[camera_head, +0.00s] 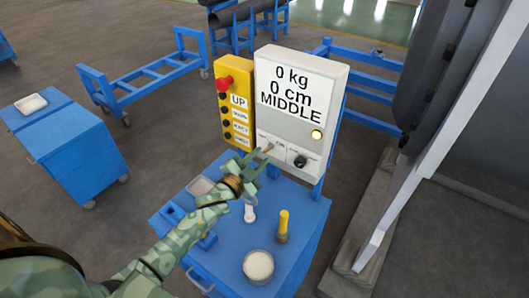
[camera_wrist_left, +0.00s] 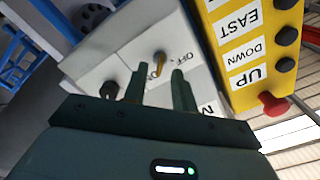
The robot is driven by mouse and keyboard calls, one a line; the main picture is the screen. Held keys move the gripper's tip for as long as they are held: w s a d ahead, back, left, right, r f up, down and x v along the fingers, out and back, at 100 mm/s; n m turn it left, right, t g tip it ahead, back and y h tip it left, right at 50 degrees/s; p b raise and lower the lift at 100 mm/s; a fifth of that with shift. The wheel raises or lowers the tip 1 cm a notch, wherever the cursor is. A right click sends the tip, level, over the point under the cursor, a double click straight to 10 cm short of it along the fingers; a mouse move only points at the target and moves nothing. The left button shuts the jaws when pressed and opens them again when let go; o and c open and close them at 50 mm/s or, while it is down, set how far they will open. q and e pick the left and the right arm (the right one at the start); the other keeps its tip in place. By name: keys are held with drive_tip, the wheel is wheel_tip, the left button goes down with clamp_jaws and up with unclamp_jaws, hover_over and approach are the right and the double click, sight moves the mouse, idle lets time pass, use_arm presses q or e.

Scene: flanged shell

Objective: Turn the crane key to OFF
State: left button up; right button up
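The crane key (camera_head: 267,149) is a small brass-coloured key on the lower panel of the white control box (camera_head: 290,105). It also shows in the left wrist view (camera_wrist_left: 159,65), with a label reading OFF beside it. I cannot tell for sure which position the key is in. My left gripper (camera_head: 259,164) is just in front of the panel. In the left wrist view its two fingers (camera_wrist_left: 158,82) are apart and empty, with the key visible between and beyond their tips. No contact with the key is clear. My right gripper is not in view.
A black knob (camera_head: 300,161) and a lit lamp (camera_head: 316,135) are on the box. A yellow button pendant (camera_head: 237,112) with a red stop button is at its left. Below, a blue cart (camera_head: 303,222) carries a yellow-handled tool (camera_head: 283,225) and a round container (camera_head: 258,267).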

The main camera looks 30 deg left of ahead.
sight(265, 152)
use_arm(q)
drive_tip(key=shift+w+d, duration=0.15)
drive_tip(key=shift+w, duration=0.65)
drive_tip(key=shift+w+d, duration=0.1)
drive_tip(key=shift+w, duration=0.65)
clamp_jaws()
drive_tip(key=n+p, duration=0.2)
drive_tip(key=n, duration=0.1)
drive_tip(key=shift+r+n, duration=0.15)
drive_tip(key=shift+n, duration=0.25)
drive_tip(key=n+p, duration=0.2)
drive_tip(key=n, duration=0.2)
drive_tip(key=n+p, duration=0.1)
drive_tip(key=n, duration=0.4)
drive_tip(key=shift+a+p, duration=0.1)
drive_tip(key=shift+p, duration=0.3)
drive_tip(key=n, duration=0.4)
drive_tip(key=shift+n+p, duration=0.3)
drive_tip(key=shift+n, duration=0.1)
